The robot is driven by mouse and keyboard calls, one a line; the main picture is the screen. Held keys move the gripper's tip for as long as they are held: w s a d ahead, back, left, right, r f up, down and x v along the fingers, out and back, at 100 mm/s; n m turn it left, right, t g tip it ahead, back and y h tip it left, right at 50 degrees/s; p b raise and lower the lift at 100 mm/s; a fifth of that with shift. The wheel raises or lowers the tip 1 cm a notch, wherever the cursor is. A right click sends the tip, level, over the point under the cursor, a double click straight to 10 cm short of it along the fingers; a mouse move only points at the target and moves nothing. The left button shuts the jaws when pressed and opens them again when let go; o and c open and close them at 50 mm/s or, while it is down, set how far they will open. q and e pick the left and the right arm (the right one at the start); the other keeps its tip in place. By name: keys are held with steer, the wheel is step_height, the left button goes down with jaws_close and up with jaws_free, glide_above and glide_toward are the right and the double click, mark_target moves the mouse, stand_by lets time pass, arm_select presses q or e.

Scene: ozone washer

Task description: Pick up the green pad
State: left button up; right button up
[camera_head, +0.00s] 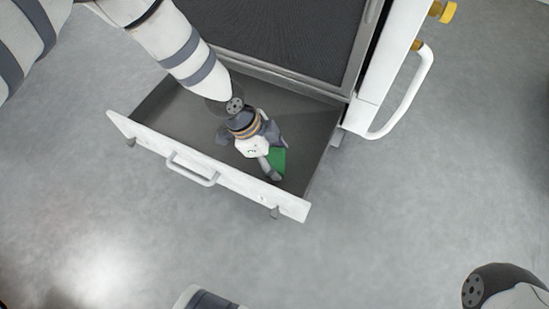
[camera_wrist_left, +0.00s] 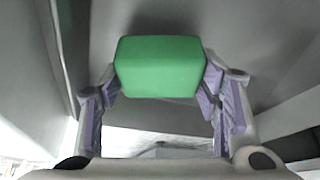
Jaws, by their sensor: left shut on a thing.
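The green pad (camera_wrist_left: 160,66) is a plain green block with rounded edges. In the left wrist view it sits between the two fingers of my left gripper (camera_wrist_left: 160,95), with a finger pad at each side. In the head view a corner of the green pad (camera_head: 278,160) shows beside my left gripper (camera_head: 270,168), inside the open drawer (camera_head: 308,150). The gripper hides the rest of the pad there. My left gripper is shut on the pad. I cannot tell whether the pad touches the drawer floor. My right gripper is not seen.
The drawer's white front panel (camera_head: 245,187) has a handle (camera_head: 192,170) and stands pulled out. Above it is the washer cabinet, with a dark panel (camera_head: 290,35) and a white door edge with a large handle (camera_head: 405,95).

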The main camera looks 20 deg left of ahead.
arm_select(q)
step_height(320, 180, up, 3)
steer(key=shift+w+a+f+p, duration=0.1)
steer(key=shift+a+f+p, duration=0.1)
steer(key=shift+p, duration=0.35)
steer(key=w+a+b, duration=0.1)
steer(key=w+a, duration=0.1)
steer(key=a, duration=0.3)
steer(key=w+a+b, duration=0.1)
steer(key=w+a, duration=0.2)
steer(key=a, duration=0.2)
steer(key=w+a+b, duration=0.1)
steer(key=w+a, duration=0.2)
steer(key=a, duration=0.2)
steer(key=shift+a+f, duration=0.2)
steer(key=shift+a, duration=0.15)
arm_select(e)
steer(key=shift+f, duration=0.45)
